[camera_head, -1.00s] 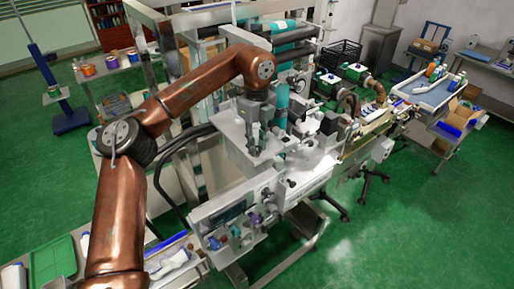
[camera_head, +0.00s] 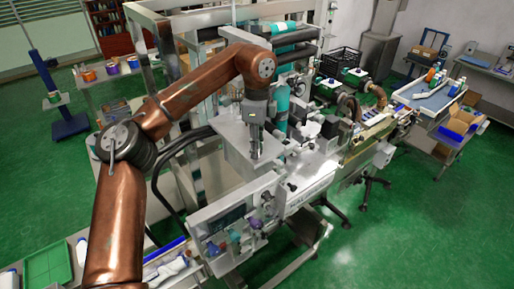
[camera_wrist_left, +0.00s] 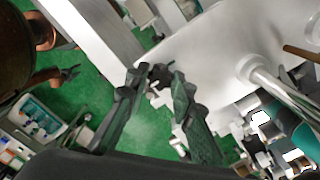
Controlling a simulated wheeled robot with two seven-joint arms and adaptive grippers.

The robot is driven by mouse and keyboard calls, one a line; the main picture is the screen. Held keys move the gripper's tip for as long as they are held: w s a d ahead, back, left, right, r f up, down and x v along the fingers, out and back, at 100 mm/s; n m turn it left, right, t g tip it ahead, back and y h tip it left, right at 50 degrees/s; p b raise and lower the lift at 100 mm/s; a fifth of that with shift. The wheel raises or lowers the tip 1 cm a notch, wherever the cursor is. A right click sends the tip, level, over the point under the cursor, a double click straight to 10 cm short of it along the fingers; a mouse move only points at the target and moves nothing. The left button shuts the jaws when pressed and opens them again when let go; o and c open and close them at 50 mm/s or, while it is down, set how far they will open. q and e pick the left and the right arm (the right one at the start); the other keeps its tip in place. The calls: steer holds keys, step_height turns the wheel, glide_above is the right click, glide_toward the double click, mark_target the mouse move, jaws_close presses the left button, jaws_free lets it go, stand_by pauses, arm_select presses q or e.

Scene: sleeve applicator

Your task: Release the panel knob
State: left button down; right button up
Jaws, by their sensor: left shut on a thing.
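My left gripper (camera_head: 256,154) points down at the pale top plate of the machine in the head view. In the left wrist view its two dark fingers (camera_wrist_left: 157,76) are shut on a small dark knob (camera_wrist_left: 160,74), which seems to be the panel knob. The fingers hide most of the knob. In the head view the knob is hidden by the gripper.
A front panel (camera_head: 228,222) with several coloured knobs sits below the plate. Teal rollers (camera_head: 293,35) and metal frame posts stand behind. The green floor (camera_head: 410,230) at the lower right is clear.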

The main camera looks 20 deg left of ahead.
arm_select(q)
steer(key=shift+r, duration=0.15)
steer(key=c, duration=1.7)
jaws_free()
steer(key=shift+o, duration=0.2)
step_height(320, 180, up, 12)
